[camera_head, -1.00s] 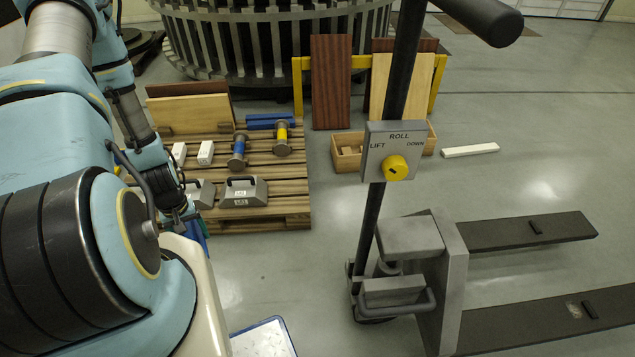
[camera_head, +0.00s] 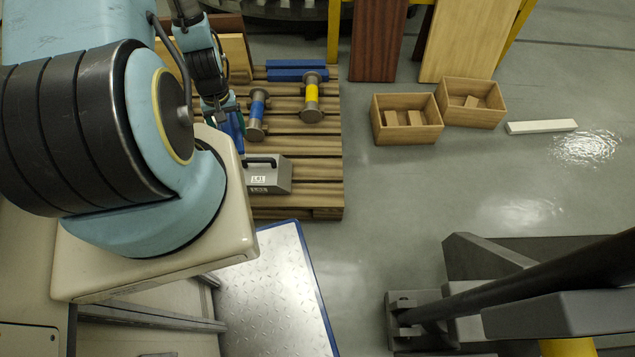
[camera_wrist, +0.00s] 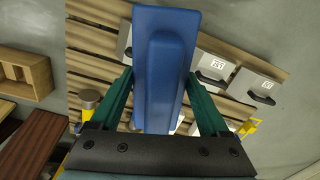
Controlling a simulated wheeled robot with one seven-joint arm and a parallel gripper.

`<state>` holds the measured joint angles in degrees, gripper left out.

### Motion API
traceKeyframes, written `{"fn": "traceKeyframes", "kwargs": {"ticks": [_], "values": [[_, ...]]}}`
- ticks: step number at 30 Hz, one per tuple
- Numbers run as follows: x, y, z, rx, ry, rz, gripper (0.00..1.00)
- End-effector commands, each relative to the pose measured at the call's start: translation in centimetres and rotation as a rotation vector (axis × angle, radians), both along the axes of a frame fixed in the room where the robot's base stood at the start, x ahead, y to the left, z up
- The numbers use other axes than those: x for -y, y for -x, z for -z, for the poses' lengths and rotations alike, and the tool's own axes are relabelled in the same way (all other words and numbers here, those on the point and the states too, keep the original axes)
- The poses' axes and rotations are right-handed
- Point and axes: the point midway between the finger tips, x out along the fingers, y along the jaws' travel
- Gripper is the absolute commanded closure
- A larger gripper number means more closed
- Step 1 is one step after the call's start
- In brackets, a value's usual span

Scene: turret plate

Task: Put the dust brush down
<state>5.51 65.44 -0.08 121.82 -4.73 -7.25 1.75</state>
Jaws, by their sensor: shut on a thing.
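The dust brush (camera_wrist: 165,70) is blue, with a long flat back and a raised narrower part along it. In the wrist view it lies lengthwise between the green fingers of my gripper (camera_wrist: 160,78), which is shut on it. Its bristles do not show. My arm hides much there. I cannot tell whether the brush touches anything beneath.
The pallet carries grey handled weights (camera_head: 268,174), a blue-banded spool (camera_head: 257,112), a yellow-banded spool (camera_head: 311,96) and blue bars (camera_head: 297,70). Wooden boxes (camera_head: 408,120) and a white bar (camera_head: 541,126) are on the floor.

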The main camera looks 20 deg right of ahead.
Motion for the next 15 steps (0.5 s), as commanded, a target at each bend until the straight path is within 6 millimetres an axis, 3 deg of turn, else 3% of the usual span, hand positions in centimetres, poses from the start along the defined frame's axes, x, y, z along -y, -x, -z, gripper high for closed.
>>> {"fn": "traceKeyframes", "kwargs": {"ticks": [1, 6, 15], "values": [[1.1, -0.7, 2.7, 0.002, -0.002, 0.014, 1.0], [4.4, -2.4, 6.0, 0.004, -0.007, 0.046, 1.0], [10.5, -2.3, 11.6, 0.006, -0.01, 0.111, 1.0]]}}
